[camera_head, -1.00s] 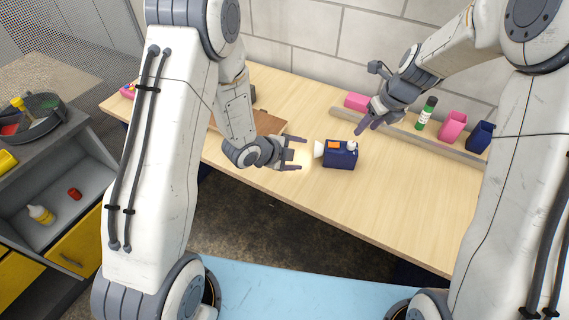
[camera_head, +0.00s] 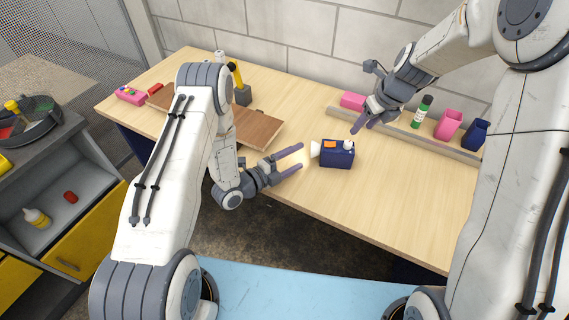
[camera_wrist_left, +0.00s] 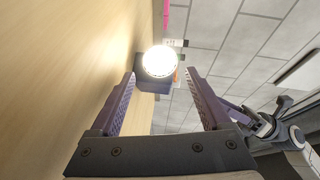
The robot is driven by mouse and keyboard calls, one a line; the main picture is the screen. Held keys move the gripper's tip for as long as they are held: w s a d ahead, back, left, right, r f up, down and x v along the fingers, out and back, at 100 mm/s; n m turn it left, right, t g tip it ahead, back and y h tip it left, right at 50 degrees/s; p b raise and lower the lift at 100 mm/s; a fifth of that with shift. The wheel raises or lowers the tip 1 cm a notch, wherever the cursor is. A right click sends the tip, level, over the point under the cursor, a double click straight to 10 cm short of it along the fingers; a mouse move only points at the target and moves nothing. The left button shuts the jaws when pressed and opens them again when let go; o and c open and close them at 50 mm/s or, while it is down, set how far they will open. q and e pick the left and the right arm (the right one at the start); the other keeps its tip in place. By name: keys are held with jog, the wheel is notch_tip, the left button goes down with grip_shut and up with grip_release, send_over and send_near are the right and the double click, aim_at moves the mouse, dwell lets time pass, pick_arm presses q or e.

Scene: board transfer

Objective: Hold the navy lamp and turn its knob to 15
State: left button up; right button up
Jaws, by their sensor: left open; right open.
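The navy lamp (camera_head: 337,156) stands on the wooden table, with its white lamp head pointing left. A pale knob (camera_head: 348,144) sits on its top at the right; its setting is too small to read. An orange patch shows on its top. My left gripper (camera_head: 302,157) is open and empty, just left of the lamp, with its fingers pointing at it. In the left wrist view the lamp's lit face (camera_wrist_left: 160,61) shows beyond and between the open fingers (camera_wrist_left: 163,95). My right gripper (camera_head: 361,127) is open and empty, above and behind the lamp, apart from it.
A brown board (camera_head: 258,128) lies at the left. The table front is clear.

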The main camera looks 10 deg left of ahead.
pick_arm(q)
jog(key=shift+x, duration=2.55)
